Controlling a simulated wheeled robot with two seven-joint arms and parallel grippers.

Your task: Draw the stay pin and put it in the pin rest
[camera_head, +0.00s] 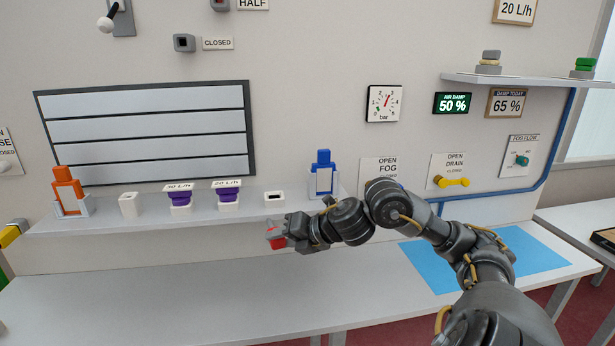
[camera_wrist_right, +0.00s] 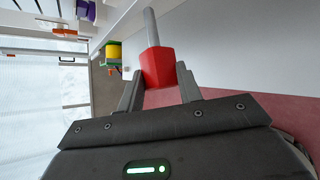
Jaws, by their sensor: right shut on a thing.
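The stay pin has a red head (camera_head: 275,239) and a grey shaft. My right gripper (camera_head: 282,236) is shut on the red head, in front of the shelf edge and above the lower bench. In the right wrist view, the red head (camera_wrist_right: 160,66) sits between the two fingers and the grey shaft (camera_wrist_right: 151,27) points away from the gripper. A small white block with a dark opening (camera_head: 274,199) stands on the shelf just behind the gripper; I cannot tell if it is the pin rest. A white open-topped holder (camera_head: 128,205) stands further left. My left gripper is not in view.
On the shelf (camera_head: 105,219) stand an orange bottle-like piece (camera_head: 67,190), two purple-and-white pieces (camera_head: 179,196) and a blue piece (camera_head: 322,172) in a white holder. A louvred panel (camera_head: 148,133) is on the wall. The lower bench (camera_head: 200,290) is clear at left; a blue mat (camera_head: 540,250) lies right.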

